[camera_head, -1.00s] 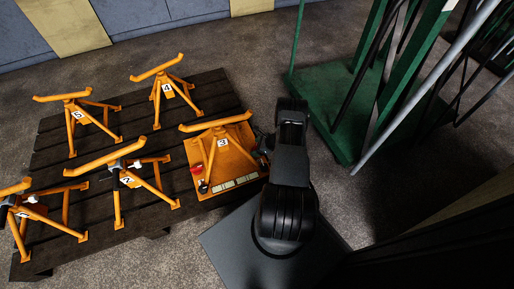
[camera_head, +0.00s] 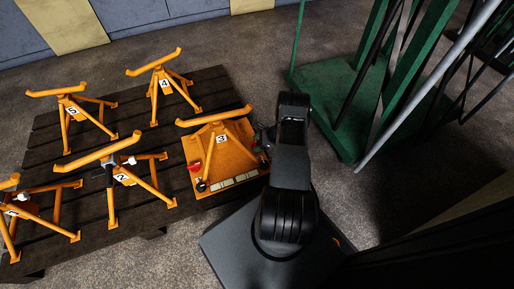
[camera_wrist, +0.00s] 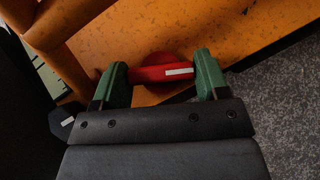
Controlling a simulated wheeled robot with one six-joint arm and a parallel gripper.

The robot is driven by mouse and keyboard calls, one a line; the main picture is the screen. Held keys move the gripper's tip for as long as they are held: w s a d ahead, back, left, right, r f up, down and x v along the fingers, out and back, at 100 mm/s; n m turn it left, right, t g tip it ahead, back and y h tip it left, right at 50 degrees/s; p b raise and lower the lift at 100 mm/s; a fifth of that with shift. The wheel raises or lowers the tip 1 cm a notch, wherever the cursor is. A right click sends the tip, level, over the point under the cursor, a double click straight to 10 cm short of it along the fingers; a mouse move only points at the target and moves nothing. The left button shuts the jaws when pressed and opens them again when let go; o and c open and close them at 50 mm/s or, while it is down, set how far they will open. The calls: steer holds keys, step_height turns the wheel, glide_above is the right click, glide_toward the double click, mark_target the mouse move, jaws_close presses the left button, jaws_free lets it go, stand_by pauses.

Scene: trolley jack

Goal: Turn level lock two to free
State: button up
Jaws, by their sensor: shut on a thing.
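In the wrist view a red lock handle (camera_wrist: 160,73) with a white bar mark sits against an orange plate (camera_wrist: 225,22). My gripper (camera_wrist: 162,80) is shut on the red handle, with one green finger at each side. In the head view the orange plate (camera_head: 236,181) carries the jack stand marked 3 (camera_head: 221,138). My gripper (camera_head: 264,140) is at the plate's right edge, partly hidden by my arm. Another red handle (camera_head: 195,167) and a black knob (camera_head: 201,186) show at the plate's left side. I cannot read which lock is number two.
Orange stands marked 2 (camera_head: 121,177), 4 (camera_head: 164,83) and 5 (camera_head: 72,110), and another at the left edge, stand on a dark slatted pallet (camera_head: 90,205). A green rack (camera_head: 345,140) with long bars stands right of my arm. Carpet lies between.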

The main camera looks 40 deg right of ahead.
steer(key=n+b, duration=0.1)
steer(key=n+g+y+b, duration=0.1)
steer(key=shift+f+g+b, duration=0.3)
steer(key=shift+b, duration=0.05)
steer(key=shift+w+r+n+g+b, duration=0.1)
steer(key=shift+r+n+g+b, duration=0.1)
steer(key=shift+n+g+b, duration=0.75)
steer(key=shift+n+y, duration=0.3)
steer(key=shift+n, duration=0.15)
steer(key=o, duration=0.7)
steer(key=shift+c, duration=0.2)
steer(key=shift+r, duration=0.1)
steer(key=shift+p, duration=0.3)
steer(key=p+v, duration=0.3)
steer(key=v, duration=1)
steer(key=shift+d+r+p, duration=0.2)
steer(key=shift+r+p, duration=0.05)
steer(key=shift+p, duration=0.1)
